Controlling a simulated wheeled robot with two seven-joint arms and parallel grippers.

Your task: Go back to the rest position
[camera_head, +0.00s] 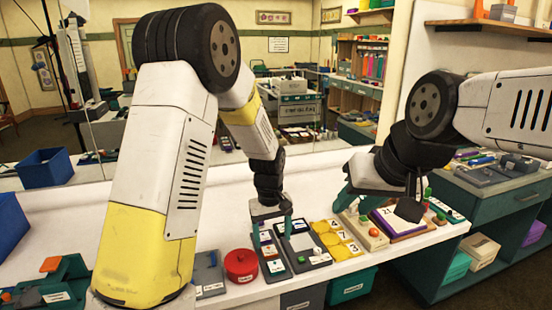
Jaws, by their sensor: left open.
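My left gripper (272,233) hangs down over the white counter, its two teal fingers apart. It is just above a dark grey tray (312,262) with cards, and nothing shows between its fingers. My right gripper (376,204) is above the counter farther right, near a purple-edged pad (400,220) with a white number sheet. One teal finger shows at its left. A dark piece (408,209) overlaps the pad, and I cannot tell whether it belongs to the gripper. My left forearm hides much of the left counter.
A red round tin (240,265) and yellow card holders (337,240) stand on the counter (215,237). Blue bins (45,168) are at the left. Green bins (350,287) sit below the front edge. A teal cabinet (490,205) stands at the right.

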